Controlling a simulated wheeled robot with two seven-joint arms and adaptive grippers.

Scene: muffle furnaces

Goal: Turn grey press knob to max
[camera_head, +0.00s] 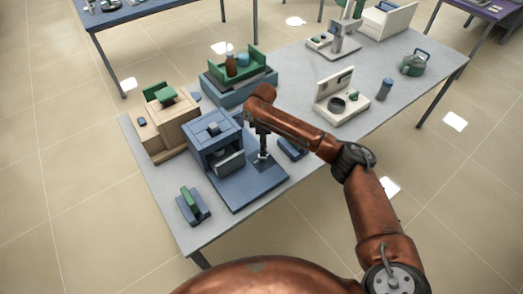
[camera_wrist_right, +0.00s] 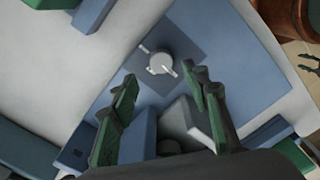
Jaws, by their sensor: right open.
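The grey knob (camera_wrist_right: 160,64) is round with a light raised pointer bar. It sits on a darker square of the blue base plate (camera_wrist_right: 232,60), which also shows in the head view (camera_head: 240,192). The blue press (camera_head: 213,140) stands on this plate. My right gripper (camera_wrist_right: 160,82) is open and empty, its two green-dark fingers apart, with the knob just beyond the fingertips in the wrist view. In the head view, my right gripper (camera_head: 262,155) points down above the plate, right of the press, and largely hides the knob. My left gripper is not in view.
A tan box machine (camera_head: 165,122), a green-and-blue tray device (camera_head: 240,80) and a small green-topped blue block (camera_head: 192,206) stand close around the press. A cream device (camera_head: 342,98) and a dark cylinder (camera_head: 384,89) stand farther right on the grey table (camera_head: 300,190).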

